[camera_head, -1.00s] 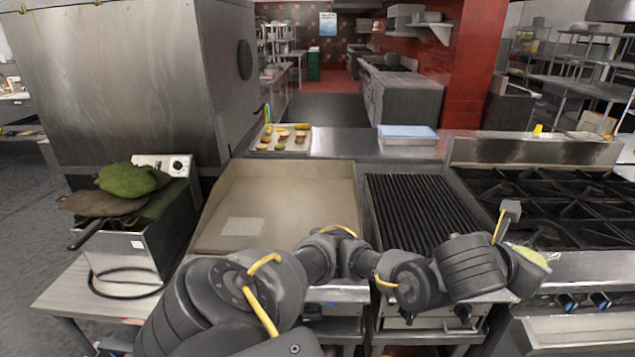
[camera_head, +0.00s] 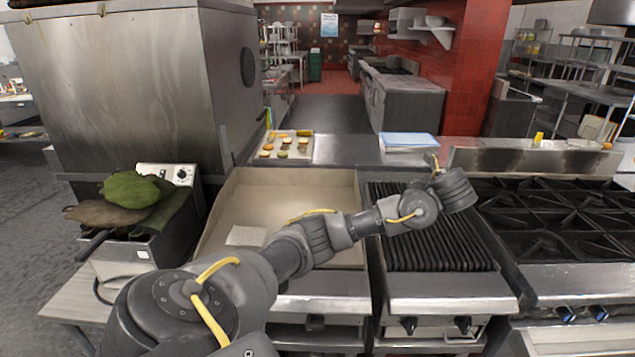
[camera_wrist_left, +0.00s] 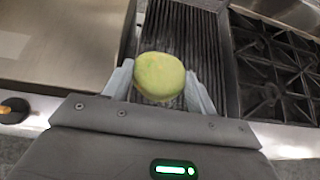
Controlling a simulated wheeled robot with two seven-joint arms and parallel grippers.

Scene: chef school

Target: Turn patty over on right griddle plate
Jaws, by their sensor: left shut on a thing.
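In the left wrist view, my left gripper (camera_wrist_left: 160,88) is shut on a round yellow-green piece (camera_wrist_left: 158,72), which I take to be the patty. Its two pale fingers press on its sides. It is held over the dark ribbed right griddle plate (camera_wrist_left: 200,40); its height above the ribs is hard to tell. In the head view, my left arm reaches across to the right griddle plate (camera_head: 440,243), and my wrist hides the fingers and the piece. My right gripper is in neither current view.
A flat griddle (camera_head: 285,195) with a pale square patch lies left of the ribbed plate. A burner range (camera_head: 560,220) stands to the right. Behind are a tray (camera_head: 305,152) of food pieces and a blue-lidded container (camera_head: 408,141). A fryer (camera_head: 130,245) with green cloths stands left.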

